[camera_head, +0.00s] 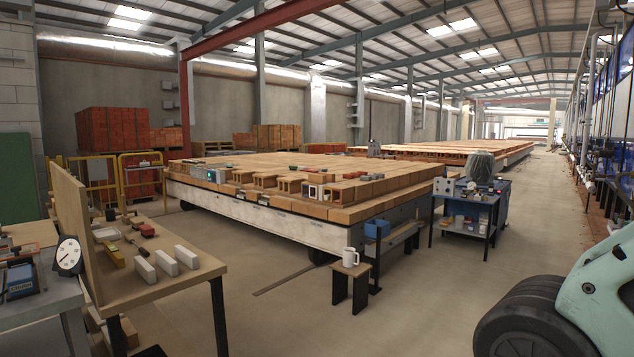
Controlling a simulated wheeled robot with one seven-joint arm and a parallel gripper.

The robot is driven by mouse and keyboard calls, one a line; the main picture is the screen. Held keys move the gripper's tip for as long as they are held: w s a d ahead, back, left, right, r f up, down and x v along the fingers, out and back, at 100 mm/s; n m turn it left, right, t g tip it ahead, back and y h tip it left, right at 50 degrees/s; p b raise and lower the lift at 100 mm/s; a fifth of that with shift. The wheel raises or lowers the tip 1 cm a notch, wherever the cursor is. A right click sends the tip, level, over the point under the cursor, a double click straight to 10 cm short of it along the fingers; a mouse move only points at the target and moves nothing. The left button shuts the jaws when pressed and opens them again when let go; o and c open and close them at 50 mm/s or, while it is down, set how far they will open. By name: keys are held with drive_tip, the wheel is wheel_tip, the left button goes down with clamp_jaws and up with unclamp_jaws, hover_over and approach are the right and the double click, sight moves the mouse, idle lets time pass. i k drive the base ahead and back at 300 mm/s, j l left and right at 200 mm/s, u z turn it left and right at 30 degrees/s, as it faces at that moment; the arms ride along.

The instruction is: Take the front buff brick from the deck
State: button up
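The deck (255,213) is a long, low platform with a pale side rail, standing mid-view and covered with buff bricks. Near its front edge several hollow buff bricks stand on the flat layer. The frontmost one that I can make out (289,186) shows dark openings in its end. A grey-framed hollow block (312,191) stands just right of it. Small red and grey items lie around them.
A wooden workbench (185,280) with pale blocks stands front left. A small stool (352,270) with a white mug (350,257) stands before the deck. A blue cart (475,212) stands at its right. The floor at centre right is clear.

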sight(312, 177)
drive_tip(key=i+j, duration=0.1)
drive_tip(key=i, duration=3.75)
drive_tip(key=i+u, duration=0.35)
drive_tip(key=i, duration=0.25)
drive_tip(key=i+u, duration=0.35)
drive_tip(key=i, duration=0.25)
drive_tip(key=i+l+u, duration=0.35)
drive_tip(key=i, duration=0.2)
drive_tip(key=i+j, duration=0.15)
drive_tip(key=i, duration=0.75)
drive_tip(key=i+j+z, duration=0.1)
drive_tip(key=i+z, duration=0.3)
drive_tip(key=i+j+z, duration=0.2)
drive_tip(key=i+z, duration=0.2)
drive_tip(key=i+j+z, duration=0.35)
drive_tip(key=i+z, duration=0.15)
drive_tip(key=i, duration=0.45)
